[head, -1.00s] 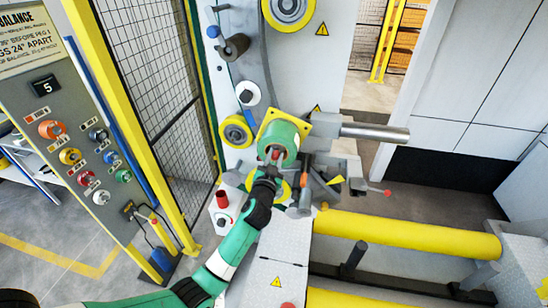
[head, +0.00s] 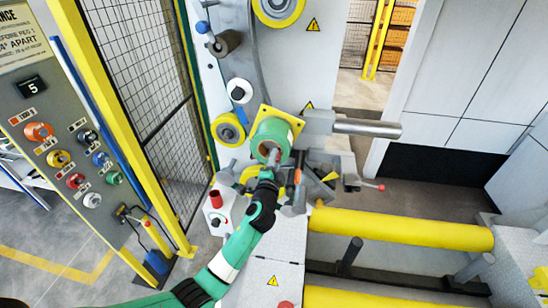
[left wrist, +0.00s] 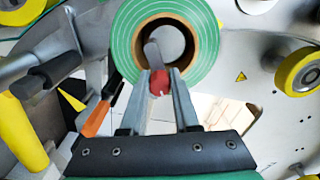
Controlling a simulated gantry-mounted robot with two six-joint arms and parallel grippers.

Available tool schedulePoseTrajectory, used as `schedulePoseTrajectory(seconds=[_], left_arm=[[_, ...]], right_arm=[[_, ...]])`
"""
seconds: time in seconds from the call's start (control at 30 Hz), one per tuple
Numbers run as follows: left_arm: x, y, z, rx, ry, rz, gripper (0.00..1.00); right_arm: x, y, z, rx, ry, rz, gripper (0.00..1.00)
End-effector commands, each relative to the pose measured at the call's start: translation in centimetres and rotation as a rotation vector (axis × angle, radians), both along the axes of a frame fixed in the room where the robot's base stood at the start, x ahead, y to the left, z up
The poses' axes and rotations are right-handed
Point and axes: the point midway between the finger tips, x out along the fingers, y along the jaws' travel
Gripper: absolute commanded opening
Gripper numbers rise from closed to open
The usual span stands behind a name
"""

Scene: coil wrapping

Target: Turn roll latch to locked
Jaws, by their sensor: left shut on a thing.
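The green roll (head: 270,137) with its brown core sits in front of a yellow plate on the machine face. It also shows face-on in the left wrist view (left wrist: 130,45). The roll latch is a grey lever (left wrist: 152,55) at the core's opening with a red tip (left wrist: 159,83). In the left wrist view it points down, slightly tilted, from the core. My left gripper (left wrist: 160,88) is shut on the red tip, just in front of the roll. In the head view my left gripper (head: 269,167) partly covers the latch. My right gripper is not in view.
A grey bar (head: 365,128) sticks out right of the roll. An orange-and-black handle (left wrist: 100,112) and a grey cylinder stand close beside the gripper. A red-knobbed lever (head: 380,187) is further right. Yellow rollers (head: 400,227) lie below.

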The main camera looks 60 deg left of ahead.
Motion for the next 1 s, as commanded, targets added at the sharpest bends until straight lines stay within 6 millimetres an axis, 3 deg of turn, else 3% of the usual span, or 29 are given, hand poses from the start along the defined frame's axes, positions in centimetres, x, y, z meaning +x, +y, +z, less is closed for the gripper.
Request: schedulePoseTrajectory(seconds=[1.0], left_arm=[[0.1,-0.1,-3.0,0.575,0.697,-0.001,0.0]], right_arm=[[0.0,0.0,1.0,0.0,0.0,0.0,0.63]])
